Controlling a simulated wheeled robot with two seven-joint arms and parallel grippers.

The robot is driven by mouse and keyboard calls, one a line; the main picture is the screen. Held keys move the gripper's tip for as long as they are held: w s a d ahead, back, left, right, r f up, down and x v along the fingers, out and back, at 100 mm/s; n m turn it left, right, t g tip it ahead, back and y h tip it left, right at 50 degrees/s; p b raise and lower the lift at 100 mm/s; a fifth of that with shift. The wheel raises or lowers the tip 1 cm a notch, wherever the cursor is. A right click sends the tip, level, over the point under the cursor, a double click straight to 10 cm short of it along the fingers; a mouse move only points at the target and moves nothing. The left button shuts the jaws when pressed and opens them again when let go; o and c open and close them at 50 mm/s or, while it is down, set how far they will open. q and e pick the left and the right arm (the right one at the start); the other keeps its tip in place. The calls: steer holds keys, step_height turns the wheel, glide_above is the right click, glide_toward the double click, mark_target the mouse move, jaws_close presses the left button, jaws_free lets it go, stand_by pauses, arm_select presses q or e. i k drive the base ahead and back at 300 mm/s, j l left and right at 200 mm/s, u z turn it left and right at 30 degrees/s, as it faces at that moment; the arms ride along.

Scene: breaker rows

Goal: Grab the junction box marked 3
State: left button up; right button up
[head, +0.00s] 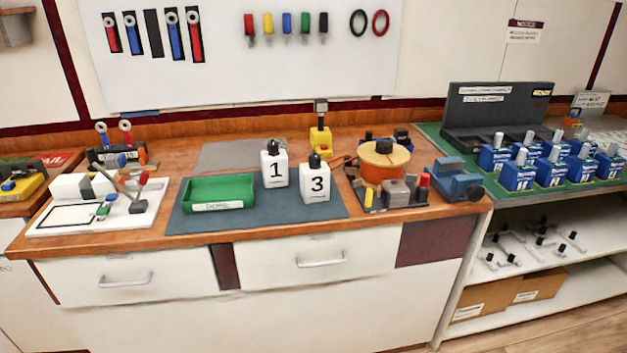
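The junction box marked 3 (316,186) is a white box with a black top piece. It stands upright on the dark blue-grey mat (255,228) on the wooden bench. A similar white box marked 1 (274,168) stands just behind it to the left, very close to it. A green tray (219,190) with a label on its front lies on the mat to the left of both boxes. Neither of my grippers shows in the head view.
An orange spool (384,163) among small parts and a blue vise-like tool (457,181) stand right of the mat. A white board with tools (90,219) lies at left. Several blue boxes (517,174) sit on the right-hand shelf unit. The mat's front strip is clear.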

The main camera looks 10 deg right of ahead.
mark_target(315, 182)
steer(key=i+l+z, duration=0.15)
steer(key=l, duration=0.35)
steer(key=i+l+z, duration=0.15)
steer(key=i+l, duration=0.25)
steer(key=i+l+z, duration=0.15)
steer(key=i+l, duration=0.15)
steer(key=l, duration=0.15)
